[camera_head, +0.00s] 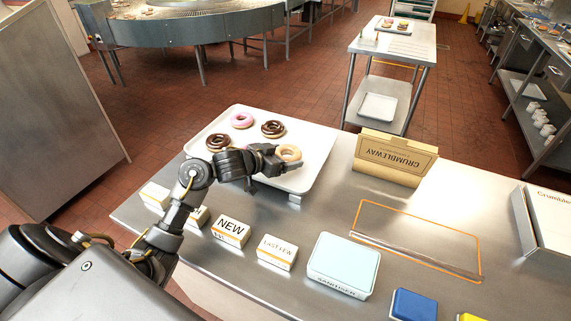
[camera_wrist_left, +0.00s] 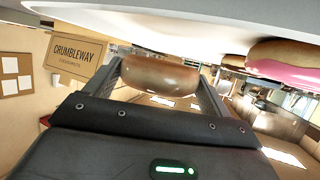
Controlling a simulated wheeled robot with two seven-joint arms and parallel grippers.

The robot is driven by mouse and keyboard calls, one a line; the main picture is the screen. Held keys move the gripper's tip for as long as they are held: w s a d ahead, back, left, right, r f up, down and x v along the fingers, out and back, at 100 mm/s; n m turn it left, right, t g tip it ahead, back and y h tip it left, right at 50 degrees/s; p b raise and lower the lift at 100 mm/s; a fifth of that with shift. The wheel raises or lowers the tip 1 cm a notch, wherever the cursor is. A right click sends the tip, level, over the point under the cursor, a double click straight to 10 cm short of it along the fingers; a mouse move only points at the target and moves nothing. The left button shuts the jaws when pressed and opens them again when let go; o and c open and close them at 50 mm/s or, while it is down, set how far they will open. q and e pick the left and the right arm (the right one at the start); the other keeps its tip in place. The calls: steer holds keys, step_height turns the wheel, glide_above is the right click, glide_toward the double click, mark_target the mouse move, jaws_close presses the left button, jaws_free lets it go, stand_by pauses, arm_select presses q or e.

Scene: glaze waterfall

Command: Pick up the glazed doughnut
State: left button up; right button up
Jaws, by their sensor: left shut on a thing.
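The glazed doughnut (camera_head: 290,153) is a pale golden ring at the right side of the white tray (camera_head: 313,170). My left gripper (camera_head: 279,160) is shut on it. In the left wrist view the two fingers hold the glazed doughnut (camera_wrist_left: 160,75) between them, close to the tray surface. I cannot tell whether it touches the tray. My right gripper is not in view.
A pink doughnut (camera_head: 242,119) and two chocolate doughnuts, one at the back (camera_head: 273,128) and one at the left (camera_head: 218,142), share the tray. A cardboard Crumbleway box (camera_head: 392,160) stands right of it. Label blocks (camera_head: 231,232) and a sanitiser box (camera_head: 343,264) line the front.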

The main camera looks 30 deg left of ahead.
arm_select(q)
steer(key=s+a+r+b, duration=0.1)
steer(key=s+a+r, duration=0.6)
steer(key=a+r, duration=0.2)
steer(key=a, duration=0.2)
steer(key=shift+a, duration=0.3)
